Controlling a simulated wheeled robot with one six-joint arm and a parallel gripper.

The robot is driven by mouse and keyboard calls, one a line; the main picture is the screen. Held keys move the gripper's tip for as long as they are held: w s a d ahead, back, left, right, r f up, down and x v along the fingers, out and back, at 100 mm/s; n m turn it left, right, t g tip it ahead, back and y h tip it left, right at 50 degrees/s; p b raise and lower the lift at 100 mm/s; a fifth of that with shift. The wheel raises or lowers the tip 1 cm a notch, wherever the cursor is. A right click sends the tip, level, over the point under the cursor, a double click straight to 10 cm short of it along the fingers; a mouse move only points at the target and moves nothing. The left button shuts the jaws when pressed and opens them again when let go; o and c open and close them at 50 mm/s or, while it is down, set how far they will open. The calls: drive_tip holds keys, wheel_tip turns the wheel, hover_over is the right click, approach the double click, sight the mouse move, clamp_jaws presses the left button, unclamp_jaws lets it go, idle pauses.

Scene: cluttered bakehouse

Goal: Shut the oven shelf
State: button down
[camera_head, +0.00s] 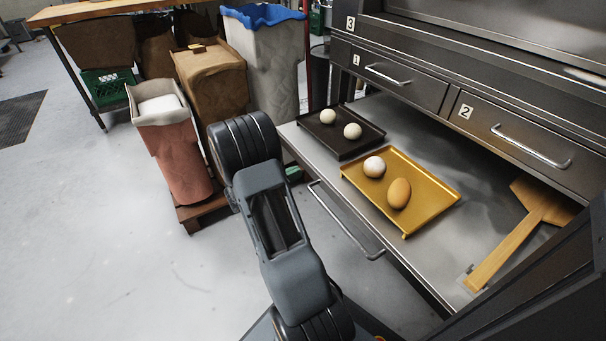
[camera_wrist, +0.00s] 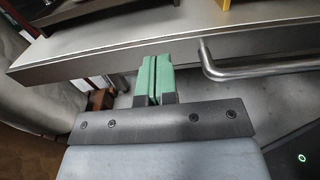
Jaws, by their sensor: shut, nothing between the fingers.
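The oven shelf (camera_head: 482,215) is a steel sheet pulled out below the oven drawers. Its long bar handle (camera_head: 345,222) runs along its front side. In the wrist view, the shelf's front face (camera_wrist: 100,65) crosses the picture and the handle's curved end (camera_wrist: 240,70) is to the right. My gripper (camera_wrist: 155,77) has green fingers, shut and empty, at the shelf's front face and left of the handle end. I cannot tell whether they touch the face. In the head view, my arm mostly hides the gripper.
On the shelf stand a dark tray (camera_head: 349,147) with two pale balls, a gold tray (camera_head: 431,205) with a white ball and a brown egg, and a wooden peel (camera_head: 512,240). Drawers 1 (camera_head: 397,80) and 2 (camera_head: 520,145) are closed. Sacks and bins (camera_head: 174,140) stand left; floor is clear lower left.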

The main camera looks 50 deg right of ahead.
sight(310, 167)
drive_tip(key=shift+b+x, duration=0.45)
drive_tip(key=shift+x, duration=1.2)
